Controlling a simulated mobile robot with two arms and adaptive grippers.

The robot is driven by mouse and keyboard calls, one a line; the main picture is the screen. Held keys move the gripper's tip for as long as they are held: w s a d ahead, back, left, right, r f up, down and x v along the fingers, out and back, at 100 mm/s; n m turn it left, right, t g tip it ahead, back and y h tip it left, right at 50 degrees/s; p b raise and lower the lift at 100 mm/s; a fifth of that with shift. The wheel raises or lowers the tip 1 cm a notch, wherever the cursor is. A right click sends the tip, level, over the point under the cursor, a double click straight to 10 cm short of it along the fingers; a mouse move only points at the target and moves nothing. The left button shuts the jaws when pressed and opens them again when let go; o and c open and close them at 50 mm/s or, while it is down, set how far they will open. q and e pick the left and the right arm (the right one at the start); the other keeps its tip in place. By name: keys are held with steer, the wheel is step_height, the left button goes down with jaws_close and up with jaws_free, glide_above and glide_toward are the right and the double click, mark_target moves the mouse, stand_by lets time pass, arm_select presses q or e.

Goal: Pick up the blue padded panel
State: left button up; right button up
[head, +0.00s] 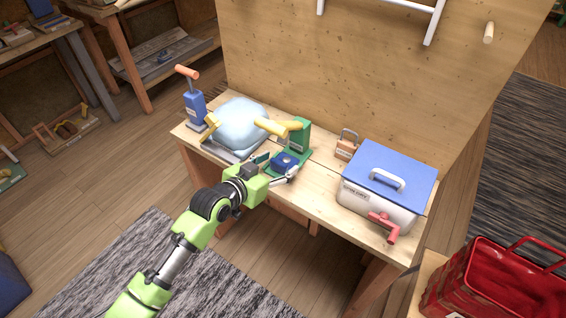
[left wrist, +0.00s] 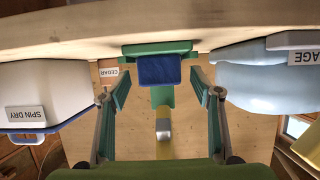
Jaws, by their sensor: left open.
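The blue padded panel (head: 287,159) is a small dark blue block on the low green base of a green stand (head: 299,137) with a yellow handle, at the front of the workbench. In the left wrist view, the blue panel (left wrist: 159,70) appears upside down against its green base, between the finger lines. My left gripper (head: 277,166) is open and empty at the bench's front edge, just in front of the panel. Its fingers (left wrist: 158,88) spread to both sides of the panel; contact is not visible. My right gripper is not in view.
A pale blue cushion-like thing (head: 240,124) on a grey base and a blue tool with an orange handle (head: 195,108) stand left. A board rises behind the bench.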

arm_select(q)
steer(key=shift+w+d+f, duration=0.2)
steer(key=shift+w, duration=0.1)
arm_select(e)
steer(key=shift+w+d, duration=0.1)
arm_select(q)
steer(key=c, duration=1.1)
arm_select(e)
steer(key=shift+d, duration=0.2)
arm_select(q)
steer(key=shift+s+a+r, duration=0.1)
